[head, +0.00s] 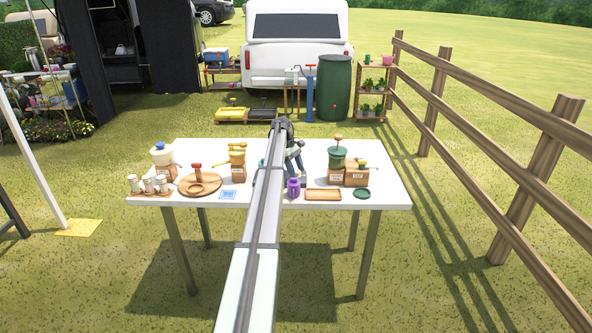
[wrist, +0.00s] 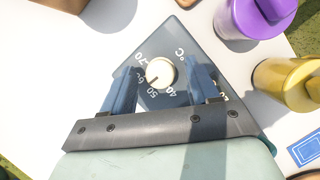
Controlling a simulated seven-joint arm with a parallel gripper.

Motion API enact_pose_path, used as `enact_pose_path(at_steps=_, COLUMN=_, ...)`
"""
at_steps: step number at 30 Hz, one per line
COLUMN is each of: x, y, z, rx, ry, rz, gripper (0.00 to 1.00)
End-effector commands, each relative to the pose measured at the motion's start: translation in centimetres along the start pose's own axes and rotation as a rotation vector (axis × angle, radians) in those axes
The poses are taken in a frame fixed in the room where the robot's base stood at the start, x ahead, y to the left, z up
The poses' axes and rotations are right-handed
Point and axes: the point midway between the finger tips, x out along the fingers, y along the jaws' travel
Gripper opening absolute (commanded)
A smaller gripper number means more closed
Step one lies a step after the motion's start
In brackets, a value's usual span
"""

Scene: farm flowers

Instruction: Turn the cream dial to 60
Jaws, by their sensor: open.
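The cream dial (wrist: 160,72) is a round knob on a dark blue-grey panel (wrist: 183,38) in the wrist view. White numbers around it include 70, 50 and 40, with a °C mark; one beside 50 is partly hidden by a finger. A small dark mark on the dial's lower left points roughly toward 50 and the partly hidden number. My gripper (wrist: 162,67) is open, one blue finger on each side of the dial, with visible gaps. How far the fingertips are above the panel is unclear. In the head view my arm mostly hides the dial.
A purple container (wrist: 238,22) and a yellow one (wrist: 285,84) stand close right of the panel in the wrist view. A blue card (wrist: 306,149) lies lower right. The white table (head: 222,153) also holds grinders, a round wooden board (head: 213,188) and a wooden tray (head: 323,195).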

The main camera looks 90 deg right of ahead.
Motion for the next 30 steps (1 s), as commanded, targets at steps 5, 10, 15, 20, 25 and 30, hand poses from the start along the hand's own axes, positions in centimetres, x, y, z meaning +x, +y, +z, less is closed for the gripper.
enact_pose_path(at_steps=5, x=-0.01, y=0.01, z=-0.01, rx=0.000, ry=0.000, rz=0.000, gripper=0.60)
enact_pose_path(at_steps=10, x=-0.02, y=0.01, z=-0.01, rx=0.000, ry=0.000, rz=0.000, gripper=0.43)
enact_pose_path(at_steps=15, x=-0.03, y=0.01, z=-0.01, rx=0.000, ry=0.000, rz=0.000, gripper=0.27)
enact_pose_path(at_steps=20, x=-0.03, y=0.00, z=-0.01, rx=0.000, ry=0.000, rz=0.000, gripper=0.12)
enact_pose_path(at_steps=25, x=-0.03, y=0.03, z=-0.02, rx=0.007, ry=0.000, rz=-0.003, gripper=0.06)
enact_pose_path(at_steps=30, x=-0.06, y=0.23, z=-0.09, rx=0.099, ry=0.001, rz=-0.042, gripper=0.06)
